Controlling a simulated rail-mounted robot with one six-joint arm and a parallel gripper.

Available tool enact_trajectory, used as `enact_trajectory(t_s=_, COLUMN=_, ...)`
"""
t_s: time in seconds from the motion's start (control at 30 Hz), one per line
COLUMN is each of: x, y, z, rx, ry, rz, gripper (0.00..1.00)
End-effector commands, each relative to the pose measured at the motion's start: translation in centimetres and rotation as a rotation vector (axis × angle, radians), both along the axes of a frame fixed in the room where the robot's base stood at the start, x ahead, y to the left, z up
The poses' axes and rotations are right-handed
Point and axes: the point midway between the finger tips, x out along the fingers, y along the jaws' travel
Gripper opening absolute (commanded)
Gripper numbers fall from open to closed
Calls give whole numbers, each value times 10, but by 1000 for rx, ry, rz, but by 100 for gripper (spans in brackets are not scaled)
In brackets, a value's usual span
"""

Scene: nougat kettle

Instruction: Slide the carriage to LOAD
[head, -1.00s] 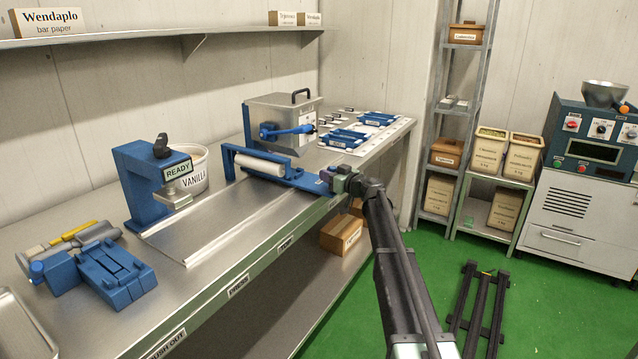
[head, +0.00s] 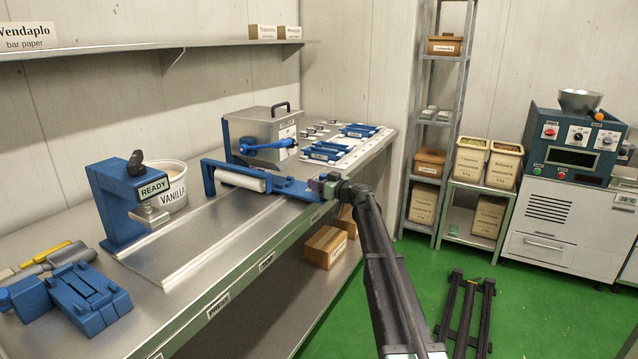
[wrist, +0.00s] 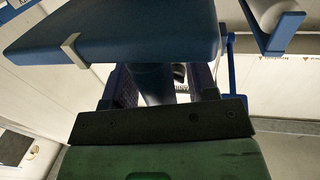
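The carriage (head: 283,184) is a blue bar with an upright at its left end and a pale roller (head: 240,180) under its frame. It sits across the rails (head: 215,240) on the steel bench, in front of the steel kettle box. My gripper (head: 322,187) is at the carriage's near right end. In the wrist view, its two textured fingers (wrist: 163,88) stand on either side of a blue post under a blue plate (wrist: 120,35). Gaps show beside the post, so the fingers look open around it. The post's lower end is partly hidden.
A blue press marked READY (head: 130,205) stands at the rails' left end, with a vanilla tub (head: 172,190) behind it. The kettle box (head: 262,135) with a blue lever is behind the carriage. Small label plates (head: 218,305) run along the bench's front edge.

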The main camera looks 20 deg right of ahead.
Motion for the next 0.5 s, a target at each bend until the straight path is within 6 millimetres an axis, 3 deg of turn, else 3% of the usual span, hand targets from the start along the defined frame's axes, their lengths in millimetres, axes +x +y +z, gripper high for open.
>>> enact_trajectory(t_s=0.27, x=-3, y=-2, z=0, rx=0, ry=0, rz=0, gripper=53)
enact_trajectory(t_s=0.5, x=-44, y=-29, z=0, rx=0, ry=0, rz=-3, gripper=53)
